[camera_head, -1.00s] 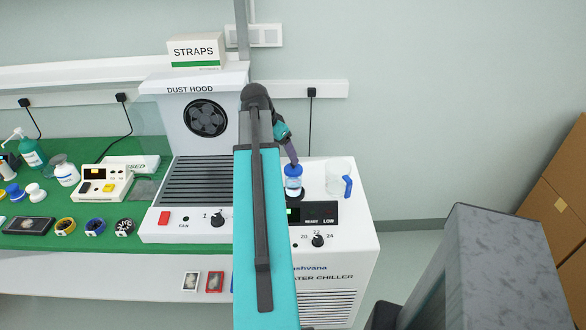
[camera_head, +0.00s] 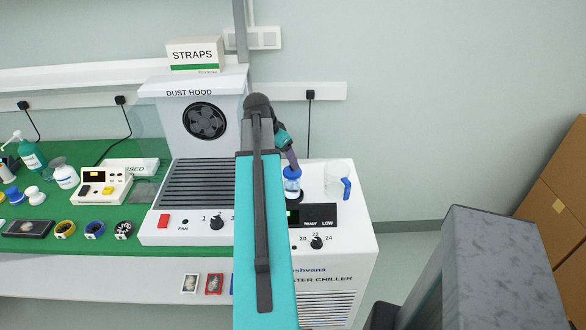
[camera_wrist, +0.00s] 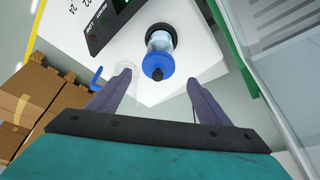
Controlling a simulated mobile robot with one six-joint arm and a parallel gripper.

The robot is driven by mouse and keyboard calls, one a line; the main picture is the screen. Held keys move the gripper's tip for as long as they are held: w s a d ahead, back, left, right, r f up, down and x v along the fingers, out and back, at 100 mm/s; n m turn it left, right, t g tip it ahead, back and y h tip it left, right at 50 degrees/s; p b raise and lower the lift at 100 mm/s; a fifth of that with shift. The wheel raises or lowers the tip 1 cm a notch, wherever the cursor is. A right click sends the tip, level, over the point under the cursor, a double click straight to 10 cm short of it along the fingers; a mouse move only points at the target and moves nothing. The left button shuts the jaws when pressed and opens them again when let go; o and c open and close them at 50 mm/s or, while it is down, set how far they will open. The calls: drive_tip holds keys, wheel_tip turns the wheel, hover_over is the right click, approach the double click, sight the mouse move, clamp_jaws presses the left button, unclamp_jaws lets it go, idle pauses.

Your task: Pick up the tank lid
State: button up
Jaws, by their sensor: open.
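The tank lid (camera_head: 292,171) is a round blue cap on a small clear tank (camera_head: 292,186) on top of the water chiller. In the wrist view the lid (camera_wrist: 157,66) shows a dark knob (camera_wrist: 158,75) and sits on the tank (camera_wrist: 159,42), which has a dark ring at its base. My gripper (camera_head: 290,160) is just above the lid, partly hidden behind my own arm in the head view. In the wrist view my gripper (camera_wrist: 159,80) is open and empty, with the lid in the gap between the fingers, towards the tips. I cannot tell whether they touch.
A clear jug (camera_head: 335,176) with a blue handle stands close to the right of the tank. The chiller's display (camera_head: 318,215) is in front. The dust hood (camera_head: 200,120) stands to the left. Cardboard boxes (camera_head: 560,205) stand at the far right.

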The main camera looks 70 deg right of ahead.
sight(289, 171)
drive_tip(key=shift+p+x, duration=0.8)
drive_tip(key=shift+x, duration=0.55)
drive_tip(key=shift+p+x, duration=0.3)
drive_tip(key=shift+x, duration=0.95)
drive_tip(key=shift+s+d, duration=0.1)
drive_tip(key=c, duration=1.2)
drive_tip(key=shift+r, duration=0.1)
drive_tip(key=shift+c, duration=0.2)
drive_tip(key=c, duration=0.5)
drive_tip(key=shift+r+b, duration=1.3)
drive_tip(key=shift+r, duration=3.65)
clamp_jaws()
